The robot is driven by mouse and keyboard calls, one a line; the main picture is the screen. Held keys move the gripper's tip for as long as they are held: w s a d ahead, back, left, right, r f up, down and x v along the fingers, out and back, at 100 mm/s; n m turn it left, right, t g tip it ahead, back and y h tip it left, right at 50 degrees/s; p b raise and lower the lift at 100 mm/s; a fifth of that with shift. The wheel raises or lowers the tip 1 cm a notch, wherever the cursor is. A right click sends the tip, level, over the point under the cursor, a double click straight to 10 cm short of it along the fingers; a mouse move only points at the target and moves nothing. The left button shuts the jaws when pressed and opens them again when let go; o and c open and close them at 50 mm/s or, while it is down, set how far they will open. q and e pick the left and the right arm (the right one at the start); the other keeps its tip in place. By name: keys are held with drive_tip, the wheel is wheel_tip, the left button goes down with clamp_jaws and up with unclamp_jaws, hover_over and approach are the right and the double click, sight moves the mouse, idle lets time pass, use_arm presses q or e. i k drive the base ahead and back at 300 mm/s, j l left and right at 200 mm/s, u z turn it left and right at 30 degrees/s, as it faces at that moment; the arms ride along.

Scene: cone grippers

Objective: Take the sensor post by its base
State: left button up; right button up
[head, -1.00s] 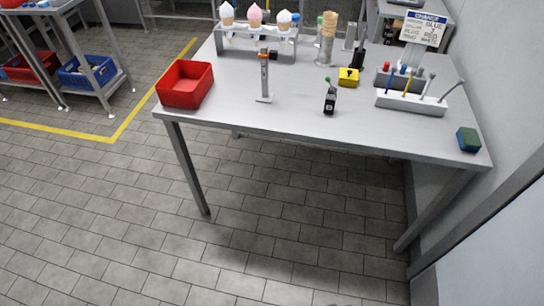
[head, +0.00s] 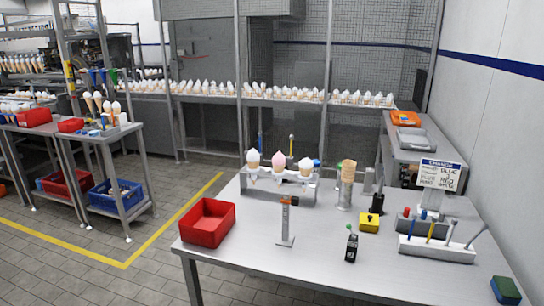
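A slim grey post with an orange and black head, which looks like the sensor post (head: 286,222), stands upright on the grey metal table (head: 320,255). Its small flat base (head: 285,241) rests on the tabletop, and its front side is clear in the head view. Neither of my grippers shows in the head view.
A red bin (head: 207,222) stands left of the post. A cone rack (head: 280,185) is behind it.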

sight(284, 240)
drive_tip(key=i+j+z, duration=0.15)
drive_tip(key=j, duration=0.35)
drive_tip(key=i+j+z, duration=0.2)
drive_tip(key=j, duration=0.35)
drive_tip(key=i+j+z, duration=0.15)
drive_tip(key=j, duration=0.4)
drive_tip(key=j+z, duration=0.15)
drive_tip(key=j, duration=0.4)
drive_tip(key=i, duration=0.05)
